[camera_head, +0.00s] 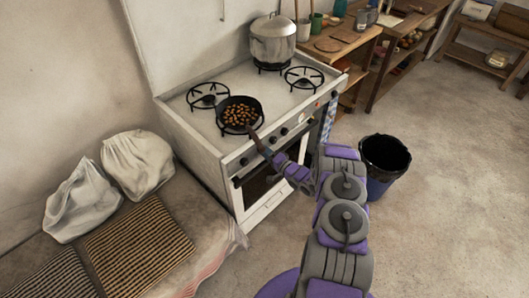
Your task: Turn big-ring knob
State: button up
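The white stove (180,118) has a row of small dark knobs along its front panel, among them one left of my gripper (244,161) and one right of it (284,131). I cannot tell which is the big-ring knob. My gripper (262,149) is at the front panel, just below the pan's handle, and hides part of the panel behind it. Its fingers are too small and dark to show whether they are open or shut, or whether they touch a knob.
A black pan (239,115) with brown pieces sits on the front burner, its handle pointing toward my gripper. A lidded metal pot (273,42) stands on a rear burner. A dark bin (384,160) stands right of my arm. A bench with sacks (138,163) is at left.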

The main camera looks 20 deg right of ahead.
jog(key=shift+d, duration=0.2)
jog(key=o, duration=1.1)
jog(key=shift+d+f, duration=0.1)
jog(key=shift+d, duration=0.05)
jog(key=shift+c, duration=0.2)
jog(key=shift+s, duration=0.4)
jog(key=p+v, duration=0.2)
jog(key=v, duration=1.4)
jog(key=shift+s+d+p, duration=0.15)
jog(key=shift+s+p, duration=0.1)
jog(key=shift+p, duration=0.05)
jog(key=shift+w, duration=0.1)
